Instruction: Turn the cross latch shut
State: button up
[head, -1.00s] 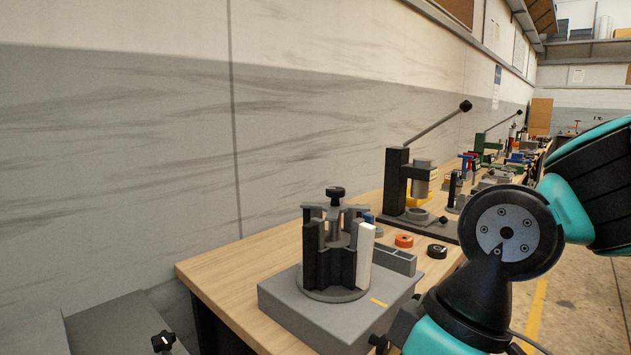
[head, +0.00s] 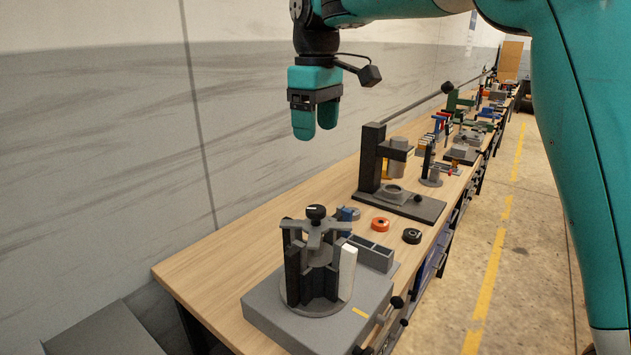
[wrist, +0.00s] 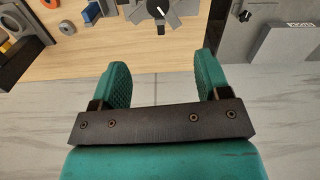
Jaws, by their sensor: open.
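The cross latch (head: 316,231) is a grey cross-shaped piece with a black knob (head: 316,212) on its centre. It sits on top of the upright tray cleaner fixture, whose dark and white blocks stand on a grey base (head: 262,306). The cross latch also shows at the top edge of the wrist view (wrist: 160,20), partly cut off. My gripper (head: 315,133) is open and empty, with its teal fingers pointing down. It hangs well above the bench and apart from the latch. The gripper also shows in the wrist view (wrist: 160,80) with a clear gap between the fingers.
An orange ring (head: 380,224) and a black ring (head: 412,236) lie behind the fixture, beside a grey compartment tray (head: 372,254). A lever press (head: 372,160) stands farther back, its long handle reaching up right. Bare wooden bench (head: 215,262) lies left of the fixture, along the wall.

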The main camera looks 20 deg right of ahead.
jog(key=p, duration=0.3)
send_near(316, 209)
notch_tip(316, 209, down, 9)
jog(key=shift+f, duration=0.1)
jog(key=shift+c, duration=0.5)
